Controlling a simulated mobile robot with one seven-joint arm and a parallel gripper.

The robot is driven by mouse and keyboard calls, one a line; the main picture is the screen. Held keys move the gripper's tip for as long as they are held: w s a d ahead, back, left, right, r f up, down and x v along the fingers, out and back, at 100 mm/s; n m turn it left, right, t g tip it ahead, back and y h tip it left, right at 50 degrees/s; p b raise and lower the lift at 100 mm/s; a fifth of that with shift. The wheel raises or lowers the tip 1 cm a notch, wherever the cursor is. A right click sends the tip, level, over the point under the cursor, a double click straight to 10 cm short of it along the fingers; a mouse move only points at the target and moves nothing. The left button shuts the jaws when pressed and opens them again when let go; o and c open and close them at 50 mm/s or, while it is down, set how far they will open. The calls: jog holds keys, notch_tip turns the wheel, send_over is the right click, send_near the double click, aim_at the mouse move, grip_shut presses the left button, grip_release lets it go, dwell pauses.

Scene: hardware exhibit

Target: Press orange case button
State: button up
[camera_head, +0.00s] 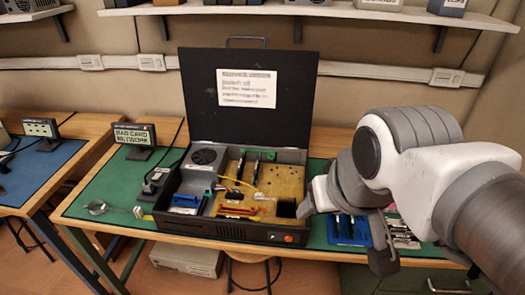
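A small round orange button (288,239) sits on the front face of an open black computer case (238,229), toward its right end. The case's lid stands upright at the back. My gripper (343,232) is at the case's right side, up and to the right of the button. Its two fingers are spread apart, one by the case's right front corner and the other over the green mat. I see nothing held between them. The button is fully visible, and the gripper appears apart from it. The gripper hides part of the case's right edge.
The case stands on a green mat (107,190) on a wooden table. A blue tray (350,232) with tools lies to its right. A sign reading "BAD CARD NETWORK" (134,136) stands at left. A printed sheet (246,88) is on the lid.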

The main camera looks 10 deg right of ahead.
grip_shut()
dwell(1.4)
